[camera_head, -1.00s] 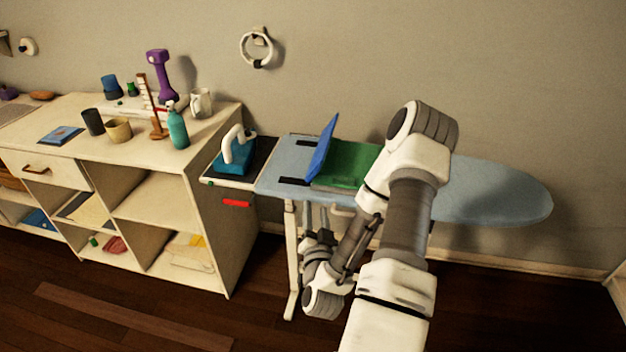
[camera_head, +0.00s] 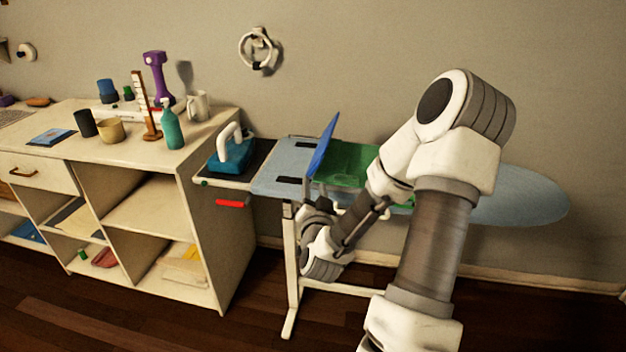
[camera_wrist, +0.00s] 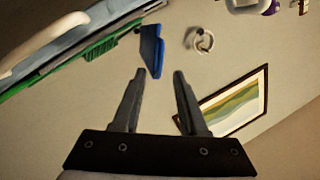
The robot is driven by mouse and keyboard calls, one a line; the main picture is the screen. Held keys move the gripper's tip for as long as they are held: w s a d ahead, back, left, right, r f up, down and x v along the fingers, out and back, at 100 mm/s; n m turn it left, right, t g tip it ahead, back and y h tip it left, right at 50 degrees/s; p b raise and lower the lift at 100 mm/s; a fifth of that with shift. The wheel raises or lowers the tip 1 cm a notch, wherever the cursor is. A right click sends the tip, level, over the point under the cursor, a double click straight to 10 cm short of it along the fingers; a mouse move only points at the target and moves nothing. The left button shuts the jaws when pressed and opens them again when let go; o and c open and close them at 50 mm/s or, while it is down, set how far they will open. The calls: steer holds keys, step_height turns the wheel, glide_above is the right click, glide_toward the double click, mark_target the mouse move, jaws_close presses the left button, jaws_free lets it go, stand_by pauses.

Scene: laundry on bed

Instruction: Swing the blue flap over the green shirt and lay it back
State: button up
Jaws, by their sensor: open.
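The blue flap (camera_head: 323,145) stands tilted up at the left side of the green shirt (camera_head: 352,163) on the ironing board. The shirt lies flat, partly hidden by my arm. My gripper (camera_head: 316,197) is at the board's front edge, just below the flap in the head view; its fingers are hard to make out there. In the wrist view my gripper (camera_wrist: 157,74) has its two fingers apart with nothing between them. The blue flap (camera_wrist: 152,50) shows beyond the fingertips, and a strip of the green shirt (camera_wrist: 98,47) shows at upper left.
The pale blue ironing board (camera_head: 520,195) is clear at its right end. A teal iron (camera_head: 232,155) stands on a dark pad left of the flap. A white shelf unit (camera_head: 150,205) with bottles and cups is farther left. A ring (camera_head: 259,49) hangs on the wall.

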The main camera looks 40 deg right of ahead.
mark_target(312, 171)
steer(key=x, duration=0.7)
steer(key=shift+w+d, duration=0.1)
steer(key=shift+w, duration=0.1)
steer(key=shift+c, duration=0.2)
jaws_close()
stand_by(1.0)
